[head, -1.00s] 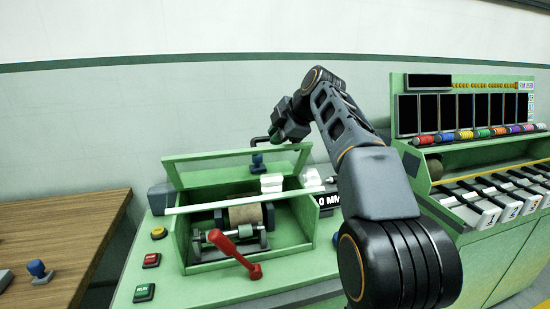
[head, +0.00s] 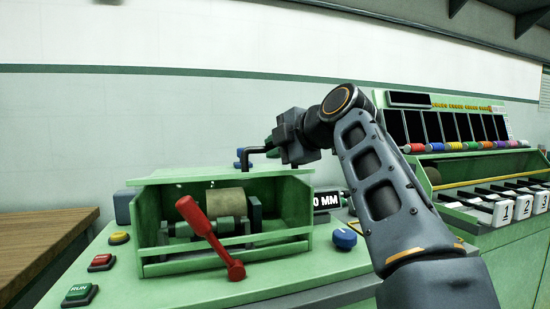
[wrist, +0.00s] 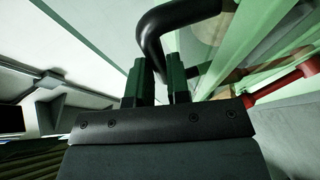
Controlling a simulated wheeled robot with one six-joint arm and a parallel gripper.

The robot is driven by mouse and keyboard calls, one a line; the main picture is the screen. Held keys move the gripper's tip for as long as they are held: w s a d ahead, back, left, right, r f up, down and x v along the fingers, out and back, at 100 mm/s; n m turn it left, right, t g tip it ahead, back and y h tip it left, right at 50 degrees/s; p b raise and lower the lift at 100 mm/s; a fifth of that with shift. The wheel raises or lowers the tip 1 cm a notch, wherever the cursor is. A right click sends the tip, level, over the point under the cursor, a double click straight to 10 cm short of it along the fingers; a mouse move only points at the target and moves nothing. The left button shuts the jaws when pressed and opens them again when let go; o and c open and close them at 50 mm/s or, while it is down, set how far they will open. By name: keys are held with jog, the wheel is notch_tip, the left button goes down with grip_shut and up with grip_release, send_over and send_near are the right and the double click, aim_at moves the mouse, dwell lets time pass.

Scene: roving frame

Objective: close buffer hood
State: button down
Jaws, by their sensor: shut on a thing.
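The buffer hood (head: 225,174) is the green-framed, see-through lid over the green buffer box (head: 150,222). In the head view it shows nearly edge-on along the top, so its exact angle is hard to tell. Its black bent handle (head: 255,151) stands above the lid's right part. My gripper (head: 274,150) is at this handle, above the box. In the wrist view the handle (wrist: 152,38) runs to my gripper's fingers (wrist: 160,82), which are shut on it. The fingertips are partly hidden by the gripper body in the head view.
A red lever (head: 205,230) juts up in front of the box, with a roller (head: 226,198) inside. Yellow, red and green buttons (head: 80,294) sit at left.

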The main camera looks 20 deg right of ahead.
jog(key=f+b, duration=0.1)
jog(key=f, duration=0.1)
jog(key=shift+s+f+b, duration=0.3)
jog(key=shift+s+b, duration=0.05)
jog(key=shift+s, duration=0.05)
jog(key=shift+r, duration=0.15)
jog(key=c, duration=1.1)
grip_release()
jog(key=p+v, duration=0.2)
jog(key=v, duration=1.2)
jog(key=shift+p, duration=0.4)
jog(key=shift+w+r, duration=0.1)
